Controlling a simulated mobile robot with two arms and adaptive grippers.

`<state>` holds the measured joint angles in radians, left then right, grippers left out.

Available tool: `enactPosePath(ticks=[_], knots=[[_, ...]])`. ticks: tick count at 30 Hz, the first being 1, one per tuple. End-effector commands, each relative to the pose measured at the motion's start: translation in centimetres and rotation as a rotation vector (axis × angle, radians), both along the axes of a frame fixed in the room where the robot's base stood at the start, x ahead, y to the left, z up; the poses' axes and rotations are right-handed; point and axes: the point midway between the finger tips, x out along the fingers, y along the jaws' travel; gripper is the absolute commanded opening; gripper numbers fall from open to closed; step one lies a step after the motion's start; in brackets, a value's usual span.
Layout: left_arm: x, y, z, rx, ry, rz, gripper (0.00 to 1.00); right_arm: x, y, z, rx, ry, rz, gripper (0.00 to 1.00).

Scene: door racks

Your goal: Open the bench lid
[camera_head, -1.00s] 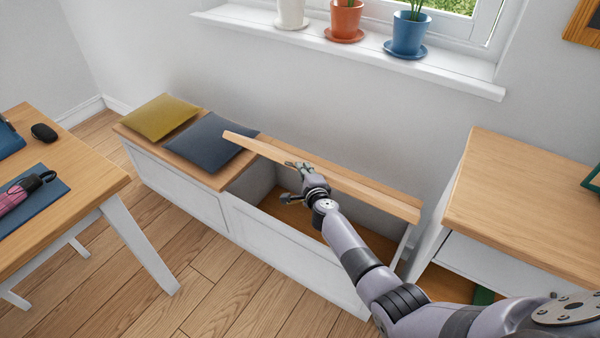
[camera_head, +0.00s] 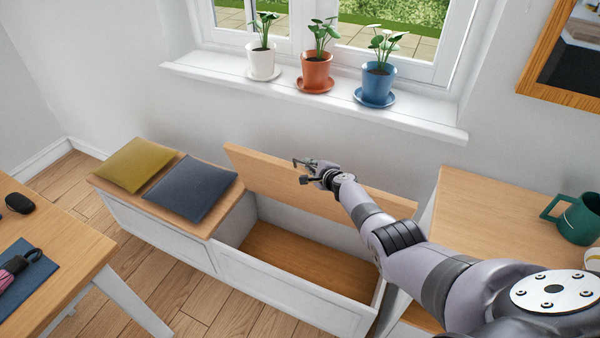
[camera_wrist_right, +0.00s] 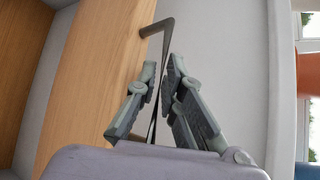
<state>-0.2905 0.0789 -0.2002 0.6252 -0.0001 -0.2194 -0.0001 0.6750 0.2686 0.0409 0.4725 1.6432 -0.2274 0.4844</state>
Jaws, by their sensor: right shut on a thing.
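The bench lid (camera_head: 262,176) is a light wood panel on the right part of the white bench (camera_head: 265,287). It stands steeply raised, leaning back toward the wall, and the wood-floored compartment (camera_head: 300,262) below is open and empty where I see it. My right gripper (camera_head: 302,172) is at the lid's front face, near its upper edge. In the right wrist view its fingers (camera_wrist_right: 162,80) are shut on the dark bar handle (camera_wrist_right: 154,29), which stands out from the lid (camera_wrist_right: 95,75). The fingers hide part of the handle. My left gripper is out of view.
Mustard (camera_head: 138,163) and blue-grey (camera_head: 192,187) cushions lie on the bench's closed left part. A windowsill (camera_head: 320,103) with potted plants is above the lid. A wooden-topped cabinet (camera_head: 480,225) with a green mug (camera_head: 578,218) stands right. A table (camera_head: 72,262) is at left.

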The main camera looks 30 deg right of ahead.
Motion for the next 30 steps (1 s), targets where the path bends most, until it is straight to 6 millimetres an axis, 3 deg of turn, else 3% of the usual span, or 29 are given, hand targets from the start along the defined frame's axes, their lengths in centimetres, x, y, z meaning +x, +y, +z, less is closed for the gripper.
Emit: enactPosePath(ticks=[4,14,23,24,30], knots=[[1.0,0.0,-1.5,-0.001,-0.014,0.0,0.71,0.9,-0.8,-0.4,0.002,0.008,0.012,0.0],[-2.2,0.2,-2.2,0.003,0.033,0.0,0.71,1.6,-1.8,0.2,0.003,0.011,0.012,0.0],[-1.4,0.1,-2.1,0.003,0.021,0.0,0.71,1.5,-1.8,0.3,0.003,0.011,0.012,0.0],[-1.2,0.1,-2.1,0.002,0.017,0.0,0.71,1.5,-1.8,0.3,0.003,0.011,0.012,0.1],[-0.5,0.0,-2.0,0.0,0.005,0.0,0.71,1.5,-1.8,0.2,0.005,0.011,0.011,0.23]])
